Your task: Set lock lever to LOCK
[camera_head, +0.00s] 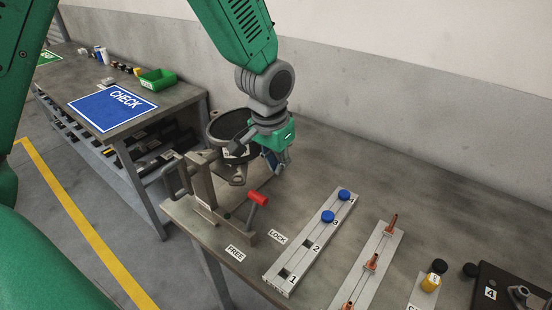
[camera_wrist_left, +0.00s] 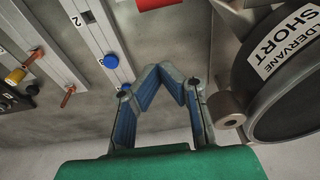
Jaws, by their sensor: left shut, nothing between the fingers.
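The lock lever has a red grip (camera_head: 258,198) on a short grey arm and stands on a metal clamp frame (camera_head: 205,190) at the table's near left part. A LOCK label (camera_head: 278,237) lies on the table to the right of the lever's foot, and a FREE label (camera_head: 235,253) lies nearer the front edge. My left gripper (camera_head: 278,166) is behind and above the red grip, apart from it, beside a dark round vessel. In the left wrist view its fingertips (camera_wrist_left: 161,72) meet with nothing between them; the red grip (camera_wrist_left: 158,4) shows at the top edge.
The dark vessel (camera_head: 228,126) stands close left of my gripper; its label shows in the wrist view (camera_wrist_left: 285,40). A numbered strip (camera_head: 295,262) with blue knobs and a strip with orange pegs (camera_head: 385,245) lie to the right. A bench with a CHECK sign (camera_head: 112,105) is behind left.

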